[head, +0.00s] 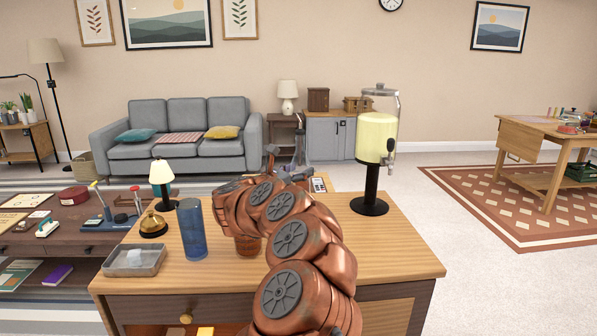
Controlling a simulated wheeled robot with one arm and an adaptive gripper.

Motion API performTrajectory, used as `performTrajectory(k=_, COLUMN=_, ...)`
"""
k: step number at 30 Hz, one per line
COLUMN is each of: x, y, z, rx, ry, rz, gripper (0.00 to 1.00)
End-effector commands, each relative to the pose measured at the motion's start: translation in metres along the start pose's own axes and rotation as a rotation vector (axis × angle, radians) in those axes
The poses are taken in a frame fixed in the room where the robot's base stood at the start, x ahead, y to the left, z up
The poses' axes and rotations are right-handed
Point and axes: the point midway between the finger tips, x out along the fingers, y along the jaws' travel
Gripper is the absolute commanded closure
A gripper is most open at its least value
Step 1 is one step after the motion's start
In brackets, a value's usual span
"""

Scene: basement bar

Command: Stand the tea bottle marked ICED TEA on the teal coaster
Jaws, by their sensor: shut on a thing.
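My copper arm reaches over the wooden counter, and my gripper (285,168) is at its far end, partly hidden by the arm links. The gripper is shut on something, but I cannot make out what. A narrow-necked, glassy, bottle-like thing (299,150) shows just beyond the gripper; I cannot tell whether it is held. A brown cup-like thing (247,246) shows on the counter below the arm, its top hidden. I can read no ICED TEA marking, so I cannot tell which thing is the tea bottle. I see no teal coaster; the arm hides part of the counter.
A white calculator-like thing (319,185) lies behind the arm. The counter's right front is clear.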

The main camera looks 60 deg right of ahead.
Motion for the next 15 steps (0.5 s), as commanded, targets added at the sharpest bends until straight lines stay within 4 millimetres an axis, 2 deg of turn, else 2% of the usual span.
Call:
performTrajectory(k=14, x=0.0002, y=-0.0006, z=-0.0016, rx=0.003, ry=-0.004, rz=-0.001, gripper=1.0)
performTrajectory(k=15, x=0.0003, y=-0.0008, z=-0.0023, rx=0.003, ry=-0.002, rz=-0.002, gripper=0.39)
